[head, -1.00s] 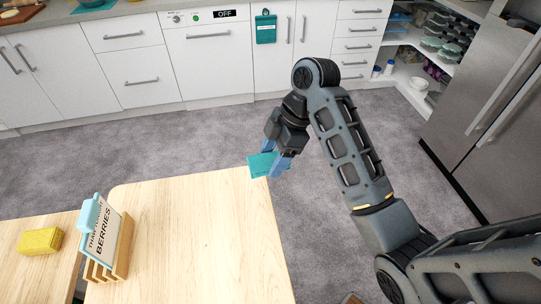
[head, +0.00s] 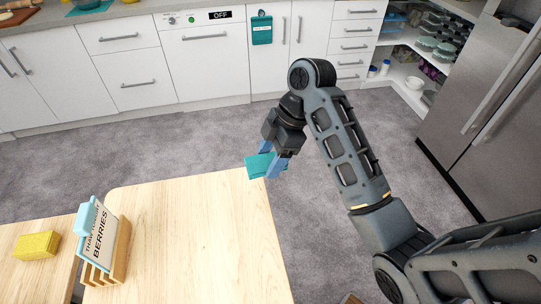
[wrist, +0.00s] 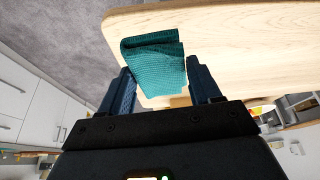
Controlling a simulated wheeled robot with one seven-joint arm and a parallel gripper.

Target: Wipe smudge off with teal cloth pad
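The teal cloth pad (head: 258,167) is at the far right corner of the wooden table in the head view. In the wrist view the cloth pad (wrist: 153,62) looks folded and ribbed, and it fills the gap between the fingers of my gripper (wrist: 160,85). My gripper (head: 272,157) is shut on it, with the fingers spread by its width. The pad overlaps the table edge in both views; I cannot tell whether it touches the tabletop. I see no clear smudge in either view.
The wooden table (head: 200,235) is mostly bare. A wooden rack (head: 121,255) with a "berries" sign (head: 103,232) stands at its left, beside a yellow sponge (head: 37,245). White cabinets (head: 125,70) line the back; a steel fridge (head: 475,120) stands right. Grey floor between is clear.

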